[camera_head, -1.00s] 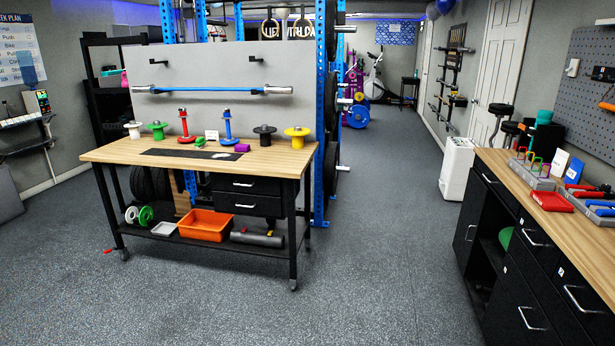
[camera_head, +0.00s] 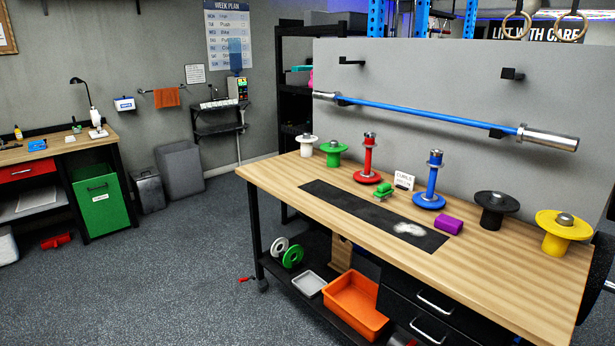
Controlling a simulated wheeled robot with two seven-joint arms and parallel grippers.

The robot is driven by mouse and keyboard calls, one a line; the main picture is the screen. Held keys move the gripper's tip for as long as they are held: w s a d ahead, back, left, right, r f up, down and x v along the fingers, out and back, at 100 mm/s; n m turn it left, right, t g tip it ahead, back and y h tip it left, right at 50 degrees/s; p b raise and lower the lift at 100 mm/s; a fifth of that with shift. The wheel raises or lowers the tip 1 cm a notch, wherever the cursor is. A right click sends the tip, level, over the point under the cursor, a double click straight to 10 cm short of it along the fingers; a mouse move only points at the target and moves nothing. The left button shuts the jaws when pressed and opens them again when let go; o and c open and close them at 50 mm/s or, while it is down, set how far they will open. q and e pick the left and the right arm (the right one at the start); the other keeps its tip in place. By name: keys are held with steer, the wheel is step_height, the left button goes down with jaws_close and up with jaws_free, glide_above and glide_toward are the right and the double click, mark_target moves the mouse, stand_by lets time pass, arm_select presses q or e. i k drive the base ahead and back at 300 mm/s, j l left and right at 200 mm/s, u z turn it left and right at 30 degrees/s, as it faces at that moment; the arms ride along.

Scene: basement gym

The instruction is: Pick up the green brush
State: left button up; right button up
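A small green object (camera_head: 384,191), which looks like the green brush, lies on the wooden workbench (camera_head: 490,283) at the back edge of a black mat (camera_head: 345,204). It sits between the red dumbbell stand (camera_head: 368,160) and the blue one (camera_head: 434,180), in front of a small white card (camera_head: 404,181). Its bristles are too small to make out. Neither of my grippers shows in this view.
A purple block (camera_head: 449,224) and white powder share the mat area. Black (camera_head: 495,209) and yellow (camera_head: 563,230) spools stand to the right, white and green ones to the left. An orange bin (camera_head: 355,303) is on the lower shelf. Floor at left is open.

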mark_target(383, 191)
steer(key=i+u, duration=0.35)
steer(key=i, duration=0.45)
steer(key=i+l+u, duration=0.1)
steer(key=i+u, duration=0.25)
steer(key=i, duration=0.45)
steer(key=i+z, duration=0.25)
steer(key=i, duration=0.2)
steer(key=i+j+z, duration=0.25)
steer(key=i, duration=0.2)
steer(key=i+z, duration=0.3)
steer(key=z, duration=0.15)
steer(key=i+j+z, duration=0.1)
steer(key=i+z, duration=0.2)
steer(key=z, duration=0.2)
steer(key=i+j+z, duration=0.2)
steer(key=z, duration=0.25)
steer(key=i, duration=0.05)
